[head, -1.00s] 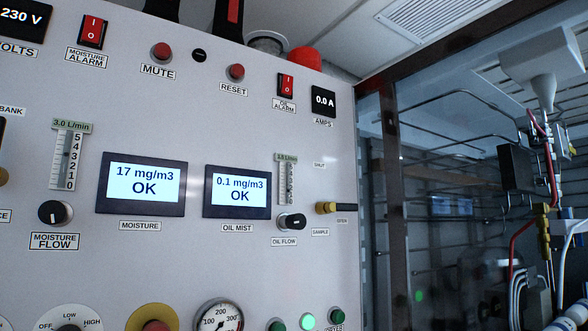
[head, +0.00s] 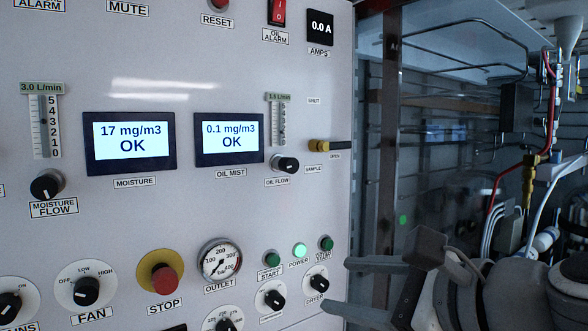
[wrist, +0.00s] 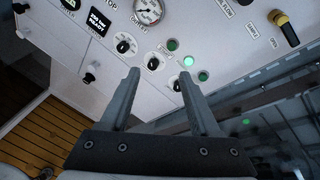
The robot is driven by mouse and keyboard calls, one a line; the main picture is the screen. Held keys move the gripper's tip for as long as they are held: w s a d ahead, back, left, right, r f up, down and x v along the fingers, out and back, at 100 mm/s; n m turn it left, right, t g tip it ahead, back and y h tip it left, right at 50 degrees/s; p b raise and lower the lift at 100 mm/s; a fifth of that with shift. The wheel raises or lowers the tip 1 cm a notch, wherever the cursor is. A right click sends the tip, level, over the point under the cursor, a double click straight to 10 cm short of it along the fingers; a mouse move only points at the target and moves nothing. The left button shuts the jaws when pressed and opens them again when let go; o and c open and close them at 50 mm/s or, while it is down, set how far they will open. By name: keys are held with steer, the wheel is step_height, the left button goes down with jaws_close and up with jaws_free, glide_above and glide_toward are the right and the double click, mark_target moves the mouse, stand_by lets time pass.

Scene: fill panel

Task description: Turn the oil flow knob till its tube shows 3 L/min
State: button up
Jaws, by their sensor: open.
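The oil flow knob (head: 285,164) is a black knob on the white panel, below and right of the oil mist display. Its tube (head: 280,122) stands above it, with a small green readout (head: 279,97) that looks like 1.5 L/min, hard to read. My gripper (head: 338,286) is open and empty at the lower right of the head view, below and right of the knob. In the wrist view its two fingers (wrist: 158,75) point at the lower panel with a gap between them.
A yellow sample valve (head: 320,146) with a black handle sticks out right of the knob. The moisture flow knob (head: 47,184) and its 3.0 L/min tube (head: 44,125) are at left. The dryer knob (head: 309,281) and green buttons (head: 273,258) lie near my fingers.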

mark_target(293, 167)
step_height(293, 167, up, 12)
steer(key=w+d+m+t+y+p, duration=0.1)
steer(key=w+d+m+t+p, duration=0.2)
steer(key=m, duration=0.5)
steer(key=shift+t, duration=0.3)
steer(key=x, duration=1.6)
steer(key=shift+a+p, duration=0.3)
steer(key=shift+a, duration=0.25)
jaws_close()
